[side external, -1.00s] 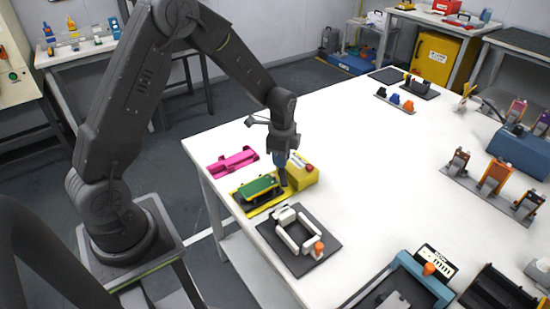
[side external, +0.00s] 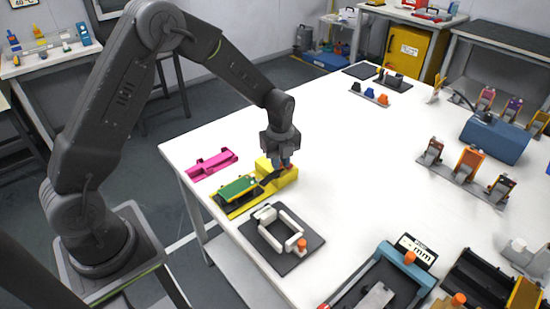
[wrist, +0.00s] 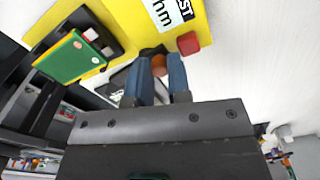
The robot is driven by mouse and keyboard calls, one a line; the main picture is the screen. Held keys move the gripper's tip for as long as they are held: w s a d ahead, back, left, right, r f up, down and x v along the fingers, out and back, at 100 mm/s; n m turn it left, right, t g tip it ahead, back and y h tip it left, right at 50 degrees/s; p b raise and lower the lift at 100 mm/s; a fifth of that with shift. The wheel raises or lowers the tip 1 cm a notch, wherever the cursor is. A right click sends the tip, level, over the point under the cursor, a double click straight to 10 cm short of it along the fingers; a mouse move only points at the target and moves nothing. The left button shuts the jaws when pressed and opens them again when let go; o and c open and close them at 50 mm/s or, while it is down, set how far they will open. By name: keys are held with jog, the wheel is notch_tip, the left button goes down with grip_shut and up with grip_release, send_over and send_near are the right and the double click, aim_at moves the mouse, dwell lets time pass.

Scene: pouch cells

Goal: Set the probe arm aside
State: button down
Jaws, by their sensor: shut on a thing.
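The yellow tester (side external: 289,182) stands near the table's left edge, with a green board (side external: 238,188) on its dark seat. The dark probe arm (side external: 268,178) shows between the board and the yellow block, tilted. My gripper (side external: 283,164) is above the yellow block. In the wrist view its blue fingers (wrist: 162,74) are close together, around a small brown-orange knob (wrist: 158,65) that I take for the probe arm's handle. The green board (wrist: 68,56) lies to the left there, apart from the fingers. Much of the probe arm is hidden behind the fingers.
A red button (wrist: 188,43) on the tester is close to the fingers. A pink fixture (side external: 212,165) lies behind left of the tester, and a dark plate with a white frame (side external: 281,232) lies in front. The table middle to the right is clear.

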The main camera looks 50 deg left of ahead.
jog(key=shift+d+m, duration=0.55)
jog(key=shift+m, duration=0.35)
jog(key=c, duration=1.1)
grip_release()
jog(key=shift+o, duration=0.2)
notch_tip(320, 180, up, 14)
jog(key=shift+f, duration=0.1)
